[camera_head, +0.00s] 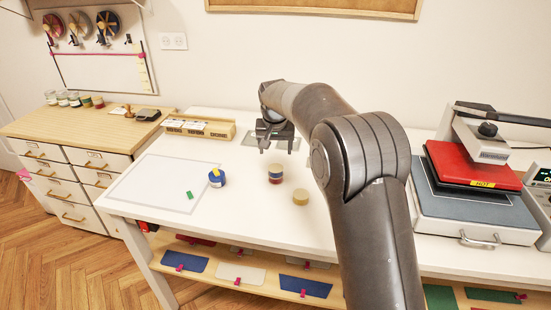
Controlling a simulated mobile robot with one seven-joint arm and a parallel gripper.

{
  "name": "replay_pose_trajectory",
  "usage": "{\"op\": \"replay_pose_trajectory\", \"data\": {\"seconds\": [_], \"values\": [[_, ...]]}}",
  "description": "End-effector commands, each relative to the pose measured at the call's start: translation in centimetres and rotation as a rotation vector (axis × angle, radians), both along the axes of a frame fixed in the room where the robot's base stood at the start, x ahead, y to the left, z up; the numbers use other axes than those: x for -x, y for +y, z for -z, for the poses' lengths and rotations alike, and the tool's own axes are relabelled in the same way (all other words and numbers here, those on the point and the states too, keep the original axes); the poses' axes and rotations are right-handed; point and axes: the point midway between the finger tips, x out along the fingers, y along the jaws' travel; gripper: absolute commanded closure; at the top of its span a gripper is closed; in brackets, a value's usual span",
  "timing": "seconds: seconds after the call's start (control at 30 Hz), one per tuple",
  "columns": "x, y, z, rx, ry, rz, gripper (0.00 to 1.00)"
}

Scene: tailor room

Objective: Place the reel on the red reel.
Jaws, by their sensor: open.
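A short stack of reels (275,173) stands near the middle of the white table, with a pale top, a dark blue band and red at the bottom. The red part (275,181) looks like a red reel under a blue one, but it is too small to be sure. A tan reel (300,197) sits apart, to the right and nearer the front edge. A blue reel (217,180) with yellow and white on top stands to the left. My gripper (278,150) is open and appears empty, above the table behind the stack, fingers pointing down.
A white mat (165,182) with a small green piece (189,195) lies at left. A wooden card tray (198,127) stands at the back. A red-and-black heat press (472,165) stands at right. The table is clear around the stack.

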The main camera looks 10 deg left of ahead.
Motion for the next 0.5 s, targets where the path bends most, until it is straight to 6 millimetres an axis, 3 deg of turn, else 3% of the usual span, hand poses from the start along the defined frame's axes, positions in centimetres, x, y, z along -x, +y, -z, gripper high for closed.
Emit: {"op": "replay_pose_trajectory", "data": {"seconds": [0.13, 0.4, 0.5], "values": [[0.4, 0.0, -1.6, 0.0, -0.001, 0.0, 0.31], [0.6, -0.2, -2.1, 0.0, 0.0, 0.0, 0.31], [1.0, -1.1, -2.9, -0.002, -0.004, 0.006, 0.31]]}}
